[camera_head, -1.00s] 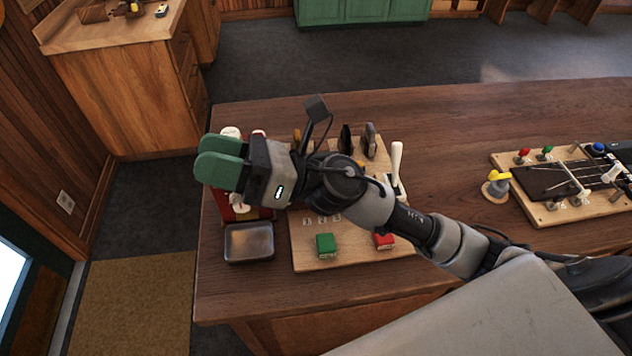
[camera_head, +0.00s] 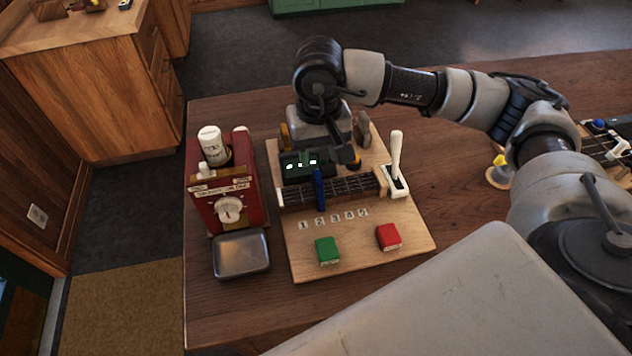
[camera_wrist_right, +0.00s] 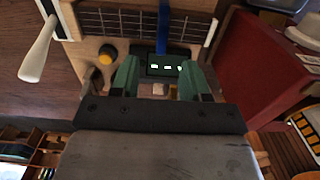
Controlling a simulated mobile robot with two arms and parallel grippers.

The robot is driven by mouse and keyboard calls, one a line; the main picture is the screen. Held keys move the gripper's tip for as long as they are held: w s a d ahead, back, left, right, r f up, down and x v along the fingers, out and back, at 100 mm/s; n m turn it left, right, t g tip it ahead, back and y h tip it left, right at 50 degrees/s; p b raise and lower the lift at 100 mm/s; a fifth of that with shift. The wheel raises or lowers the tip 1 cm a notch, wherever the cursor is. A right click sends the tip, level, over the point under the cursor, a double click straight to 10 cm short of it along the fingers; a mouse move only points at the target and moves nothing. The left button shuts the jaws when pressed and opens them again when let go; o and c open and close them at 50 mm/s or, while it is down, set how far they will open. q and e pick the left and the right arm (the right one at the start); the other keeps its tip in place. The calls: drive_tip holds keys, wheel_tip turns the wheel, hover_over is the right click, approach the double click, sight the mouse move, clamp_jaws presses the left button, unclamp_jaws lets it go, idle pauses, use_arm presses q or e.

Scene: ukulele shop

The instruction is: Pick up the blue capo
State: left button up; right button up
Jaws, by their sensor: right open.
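The blue capo (camera_head: 319,188) stands upright across the small fretboard (camera_head: 350,185) on the wooden board. It also shows in the right wrist view (camera_wrist_right: 163,28), beyond the fingertips at the top. My right gripper (camera_wrist_right: 158,72) is open, with its two green fingers spread and nothing held between them. It hangs behind the fretboard and the capo, over a small lit display (camera_wrist_right: 165,67), apart from the capo. In the head view its fingers are hard to tell from the display. My left gripper is not in view.
A red box with a dial (camera_head: 225,195) and a metal tray (camera_head: 241,254) stand left of the board. A white lever (camera_head: 396,152) rises at the fretboard's right end. Green (camera_head: 327,250) and red (camera_head: 388,237) buttons sit in front. An orange knob (camera_wrist_right: 107,54) is near the fingers.

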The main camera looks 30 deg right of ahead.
sight(318, 176)
wheel_tip(318, 176, down, 3)
drive_tip(key=shift+f+p, duration=0.2)
drive_tip(key=shift+p, duration=0.15)
wheel_tip(318, 176, down, 5)
drive_tip(key=p, duration=0.2)
drive_tip(key=shift+s+a+r+p, duration=0.15)
drive_tip(key=shift+p, duration=0.25)
drive_tip(key=shift+f, duration=0.35)
clamp_jaws()
